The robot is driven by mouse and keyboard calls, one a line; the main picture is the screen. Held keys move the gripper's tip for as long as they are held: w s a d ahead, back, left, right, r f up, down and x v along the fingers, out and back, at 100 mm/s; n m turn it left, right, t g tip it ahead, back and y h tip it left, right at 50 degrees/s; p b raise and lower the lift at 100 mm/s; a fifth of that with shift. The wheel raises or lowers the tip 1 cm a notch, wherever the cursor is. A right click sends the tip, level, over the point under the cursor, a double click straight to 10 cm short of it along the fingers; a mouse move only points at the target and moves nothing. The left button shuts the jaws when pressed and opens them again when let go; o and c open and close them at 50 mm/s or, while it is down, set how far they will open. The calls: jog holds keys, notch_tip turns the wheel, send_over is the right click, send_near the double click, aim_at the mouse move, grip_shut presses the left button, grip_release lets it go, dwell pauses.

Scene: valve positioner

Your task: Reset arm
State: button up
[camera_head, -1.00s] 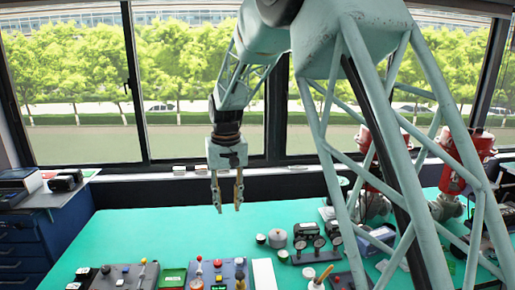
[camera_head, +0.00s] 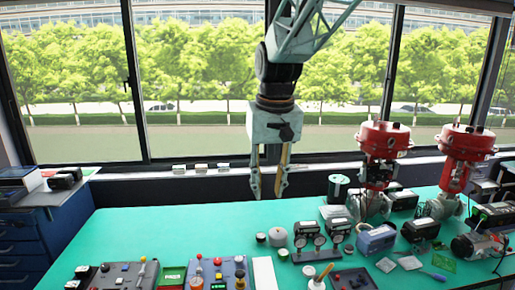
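My gripper (camera_head: 268,190) hangs from my arm right of the picture's middle, pointing down. Its two fingers are apart with nothing between them, above the back part of the green table (camera_head: 185,232). On the table stand two red valve actuators, one (camera_head: 384,142) right of my gripper and one (camera_head: 466,145) farther right. Each sits on a grey valve body. A row of gauges (camera_head: 308,240) is in front of my gripper.
Control boxes with buttons (camera_head: 215,272) line the table's front edge. A grey round pot (camera_head: 277,237), a blue-grey box (camera_head: 376,238) and a dark cylinder (camera_head: 338,187) stand near the gauges. A blue cabinet (camera_head: 30,245) is at the left. The table's left middle is clear.

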jog(key=s+d+r, duration=0.4)
jog(key=s+d, duration=0.3)
jog(key=s, duration=0.2)
jog(key=s+d+f, duration=0.1)
jog(key=s+d, duration=0.2)
jog(key=s, duration=0.7)
jog(key=s+d+f+m+t+b, duration=0.1)
jog(key=s+d, duration=0.3)
jog(key=s, duration=0.6)
jog(key=s+d+f+m+t+b, duration=0.1)
jog(key=s+d, duration=0.3)
jog(key=s, duration=0.6)
jog(key=shift+s, duration=0.25)
